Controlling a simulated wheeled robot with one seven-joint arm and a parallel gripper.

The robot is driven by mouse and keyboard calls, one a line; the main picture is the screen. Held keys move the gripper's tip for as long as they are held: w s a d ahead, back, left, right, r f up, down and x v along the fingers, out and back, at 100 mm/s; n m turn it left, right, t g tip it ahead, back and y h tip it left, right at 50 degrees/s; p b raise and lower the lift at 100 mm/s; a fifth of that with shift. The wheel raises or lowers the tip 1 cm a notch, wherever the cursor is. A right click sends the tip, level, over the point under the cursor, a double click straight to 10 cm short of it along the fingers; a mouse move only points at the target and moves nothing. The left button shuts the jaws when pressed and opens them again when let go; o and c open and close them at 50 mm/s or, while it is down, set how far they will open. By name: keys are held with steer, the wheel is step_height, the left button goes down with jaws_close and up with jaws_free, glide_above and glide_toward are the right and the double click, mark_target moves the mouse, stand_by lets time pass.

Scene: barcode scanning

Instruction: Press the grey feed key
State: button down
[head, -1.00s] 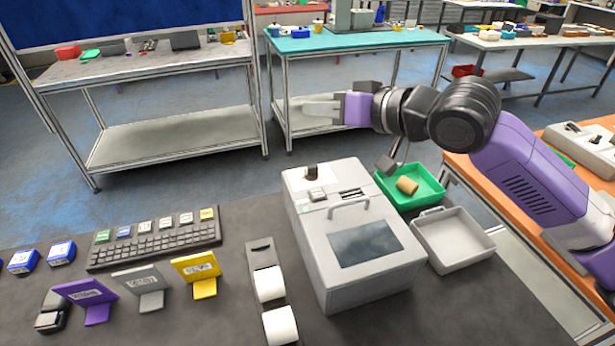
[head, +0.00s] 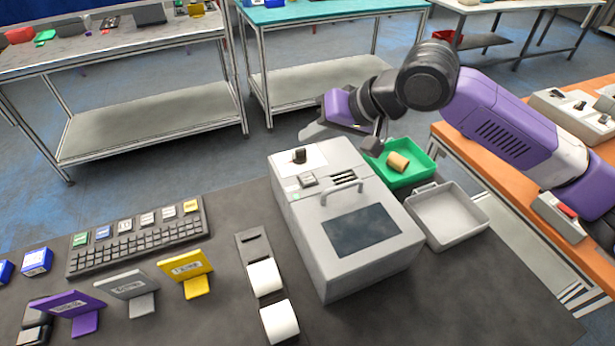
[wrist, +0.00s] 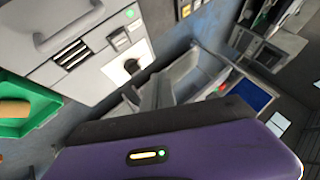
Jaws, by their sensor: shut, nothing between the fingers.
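The grey feed key (head: 308,180) is a small raised square on top of the pale grey printer (head: 303,239), between a black knob (head: 299,156) on a white plate and a row of dark slots. The key (wrist: 120,41) also shows in the wrist view, close to the knob (wrist: 132,66) and a small green light. My gripper (head: 310,132) is shut and empty. It hangs above and behind the printer's back edge in the head view, apart from the key. The wrist view shows its purple body at the bottom, with the fingers (wrist: 156,92) pointing up.
A green tray (head: 425,154) with a tan roll (head: 398,162) and an empty grey tray (head: 447,244) stand right of the printer. Paper rolls (head: 265,278), a keyboard (head: 135,242) and coloured label stands (head: 186,268) lie to its left.

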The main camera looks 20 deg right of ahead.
steer(key=shift+f, duration=0.1)
steer(key=b, duration=0.6)
glide_above(312, 180)
step_height(312, 180, down, 7)
steer(key=shift+a+f, duration=0.1)
steer(key=shift+f+b, duration=0.45)
steer(key=shift+f, duration=0.25)
steer(key=shift+f, duration=0.15)
stand_by(1.0)
steer(key=shift+f, duration=0.25)
steer(key=shift+f, duration=0.45)
stand_by(0.9)
steer(key=shift+r, duration=0.1)
steer(key=shift+r+p, duration=0.6)
steer(key=shift+r, duration=0.15)
